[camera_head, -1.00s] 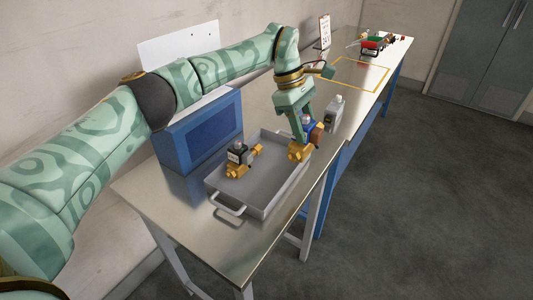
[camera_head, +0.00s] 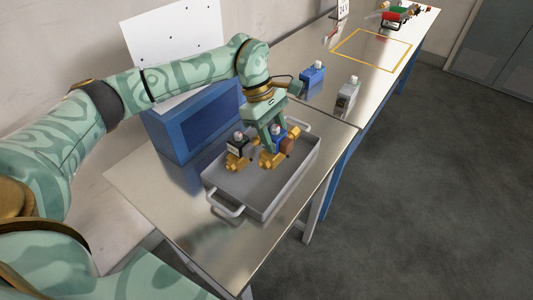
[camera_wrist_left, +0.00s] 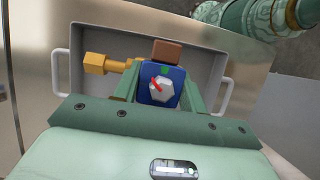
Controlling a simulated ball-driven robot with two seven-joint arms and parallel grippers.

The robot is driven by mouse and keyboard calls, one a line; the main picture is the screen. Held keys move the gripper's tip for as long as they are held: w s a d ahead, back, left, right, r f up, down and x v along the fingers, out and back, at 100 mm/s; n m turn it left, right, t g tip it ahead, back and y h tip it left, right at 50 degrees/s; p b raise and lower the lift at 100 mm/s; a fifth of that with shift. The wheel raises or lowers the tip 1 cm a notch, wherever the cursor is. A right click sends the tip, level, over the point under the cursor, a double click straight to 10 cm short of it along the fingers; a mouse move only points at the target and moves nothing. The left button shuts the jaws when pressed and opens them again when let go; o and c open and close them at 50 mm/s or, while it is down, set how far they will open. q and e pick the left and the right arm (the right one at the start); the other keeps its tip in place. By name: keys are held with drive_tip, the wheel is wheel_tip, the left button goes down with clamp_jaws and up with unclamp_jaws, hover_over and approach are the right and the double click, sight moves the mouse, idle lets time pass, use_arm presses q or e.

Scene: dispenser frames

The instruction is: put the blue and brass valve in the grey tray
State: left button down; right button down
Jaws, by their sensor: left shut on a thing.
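The blue and brass valve (camera_head: 268,158) is held in my left gripper (camera_head: 274,139), over the inside of the grey tray (camera_head: 285,189). The left wrist view shows its blue body (camera_wrist_left: 162,84) between the two fingers, with a brown block at one end and a brass fitting to the left. The tray (camera_wrist_left: 204,50) lies below it in that view. I cannot tell whether the valve touches the tray floor. A black and brass valve (camera_head: 237,147) stands in the tray, left of the held one. My right gripper is not in view.
A blue bin (camera_head: 196,126) stands behind the tray. A blue part (camera_head: 313,78) and a grey part (camera_head: 348,93) stand on the bench to the right. A yellow outlined area (camera_head: 371,49) farther back is empty. The bench front (camera_head: 200,228) is clear.

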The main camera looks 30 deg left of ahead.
sight(264, 149)
use_arm(q)
drive_tip(key=shift+s+a+f, duration=0.25)
drive_tip(key=shift+s+f, duration=0.2)
drive_tip(key=shift+f, duration=0.2)
drive_tip(key=shift+s+a+f, duration=0.1)
drive_tip(key=shift+s+f, duration=0.2)
drive_tip(key=shift+f, duration=0.15)
drive_tip(key=f, duration=0.3)
drive_tip(key=shift+s+a+f, duration=0.15)
drive_tip(key=shift+s+f, duration=0.05)
drive_tip(key=shift+f, duration=0.1)
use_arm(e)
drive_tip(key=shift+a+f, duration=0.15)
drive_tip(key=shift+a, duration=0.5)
use_arm(q)
drive_tip(key=c, duration=0.8)
unclamp_jaws()
drive_tip(key=shift+f, duration=0.1)
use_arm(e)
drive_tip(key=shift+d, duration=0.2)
